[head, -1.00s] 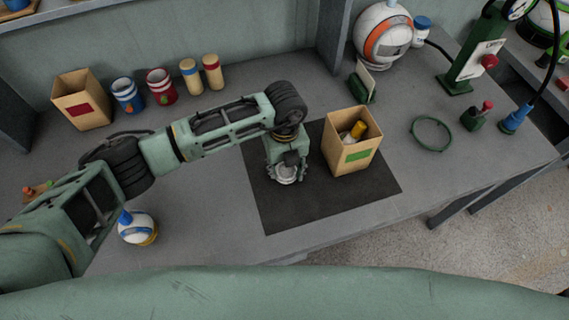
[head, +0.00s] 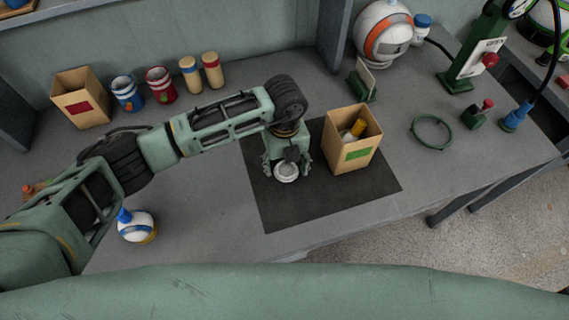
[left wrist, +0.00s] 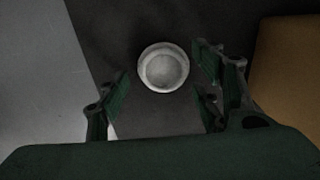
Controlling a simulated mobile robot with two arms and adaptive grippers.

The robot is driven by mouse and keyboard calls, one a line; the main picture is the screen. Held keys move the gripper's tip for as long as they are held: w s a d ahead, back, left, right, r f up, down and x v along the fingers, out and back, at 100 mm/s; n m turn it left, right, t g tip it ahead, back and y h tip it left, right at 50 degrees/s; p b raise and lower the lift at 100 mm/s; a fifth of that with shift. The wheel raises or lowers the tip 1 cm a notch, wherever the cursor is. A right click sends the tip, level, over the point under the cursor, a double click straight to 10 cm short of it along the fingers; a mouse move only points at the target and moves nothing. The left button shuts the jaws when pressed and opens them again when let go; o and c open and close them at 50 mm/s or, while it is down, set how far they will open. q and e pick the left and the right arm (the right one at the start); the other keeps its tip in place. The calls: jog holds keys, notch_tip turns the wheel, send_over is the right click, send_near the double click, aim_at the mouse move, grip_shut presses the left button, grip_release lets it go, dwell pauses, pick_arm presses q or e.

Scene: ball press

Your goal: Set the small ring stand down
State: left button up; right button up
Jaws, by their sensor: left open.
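The small ring stand (head: 286,173) is a pale grey round piece on the dark mat (head: 290,213), and its underside contact is not clear from above. It also shows in the left wrist view (left wrist: 163,68) as a round shallow dish shape, over the mat. My left gripper (head: 287,168) is above and around it in the head view. In the left wrist view the left gripper (left wrist: 160,92) has its fingers spread wide, with gaps between them and the ring stand on both sides. My right gripper is not in view.
A cardboard box with a green label (head: 352,154) stands on the mat close to the right of my left gripper. A white, blue and yellow ball (head: 137,227) sits at the left. A green ring (head: 431,132) lies at the right. The mat's front part is clear.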

aim_at(285, 171)
pick_arm(q)
notch_tip(285, 171, up, 11)
jog(key=b, duration=0.2)
dwell(1.0)
jog(key=shift+s, duration=0.1)
dwell(0.6)
